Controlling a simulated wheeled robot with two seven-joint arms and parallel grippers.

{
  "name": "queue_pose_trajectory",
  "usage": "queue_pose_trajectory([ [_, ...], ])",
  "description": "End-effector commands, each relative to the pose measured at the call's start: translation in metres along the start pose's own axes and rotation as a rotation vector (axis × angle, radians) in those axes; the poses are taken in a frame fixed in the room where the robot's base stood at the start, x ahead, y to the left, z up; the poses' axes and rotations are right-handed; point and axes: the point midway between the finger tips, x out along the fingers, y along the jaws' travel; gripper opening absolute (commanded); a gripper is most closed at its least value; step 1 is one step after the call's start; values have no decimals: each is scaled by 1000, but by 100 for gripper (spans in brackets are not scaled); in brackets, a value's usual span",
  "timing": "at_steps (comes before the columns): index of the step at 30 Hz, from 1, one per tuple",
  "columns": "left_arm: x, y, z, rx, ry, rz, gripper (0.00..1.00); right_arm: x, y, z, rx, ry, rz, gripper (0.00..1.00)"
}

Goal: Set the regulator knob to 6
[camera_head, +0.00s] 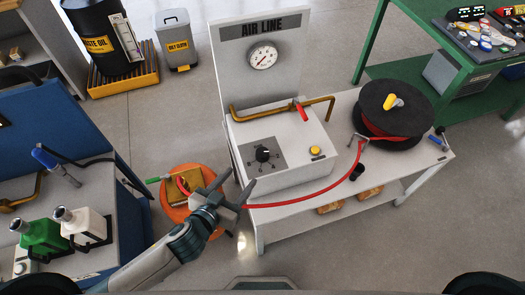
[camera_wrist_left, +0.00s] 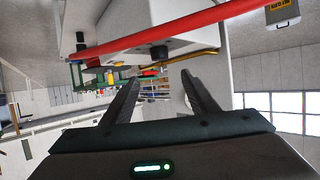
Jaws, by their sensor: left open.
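The regulator knob (camera_head: 263,154) is a small black knob on a dark grey dial plate (camera_head: 278,149) on top of the white box (camera_head: 318,150) of the air line stand. The markings around it are too small to read. A dark knob (camera_wrist_left: 158,52), probably the same one, shows in the wrist view beyond the fingers. My left gripper (camera_head: 236,184) is open and empty, in front and to the left of the knob, apart from it. Its spread fingers (camera_wrist_left: 160,80) fill the lower middle of the wrist view. My right gripper is not in view.
A red hose (camera_head: 308,201) runs beside my left gripper and crosses the wrist view. Brass pipe with a red-handled valve (camera_head: 301,111), a gauge (camera_head: 263,56) and a yellow button (camera_head: 316,151) are near the knob. An orange stool (camera_head: 172,213) stands below my gripper; a hose reel (camera_head: 392,108) sits right.

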Motion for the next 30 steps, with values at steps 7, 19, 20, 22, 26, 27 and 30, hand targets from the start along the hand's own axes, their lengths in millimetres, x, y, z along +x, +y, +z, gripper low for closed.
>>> queue_pose_trajectory([
  [7,28,0,-3,2,2,0,54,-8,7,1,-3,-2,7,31],
  [19,94,0,-3,1,2,0,54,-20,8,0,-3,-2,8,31],
  [20,100,0,-3,1,1,-1,54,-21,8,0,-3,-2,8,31],
  [22,110,0,-3,3,1,-1,54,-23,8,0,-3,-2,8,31],
  [26,131,0,-2,1,1,-1,54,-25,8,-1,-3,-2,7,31],
  [27,136,0,-2,2,1,-1,54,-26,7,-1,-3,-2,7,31],
  [30,149,0,-2,1,1,0,54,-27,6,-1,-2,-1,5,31],
])
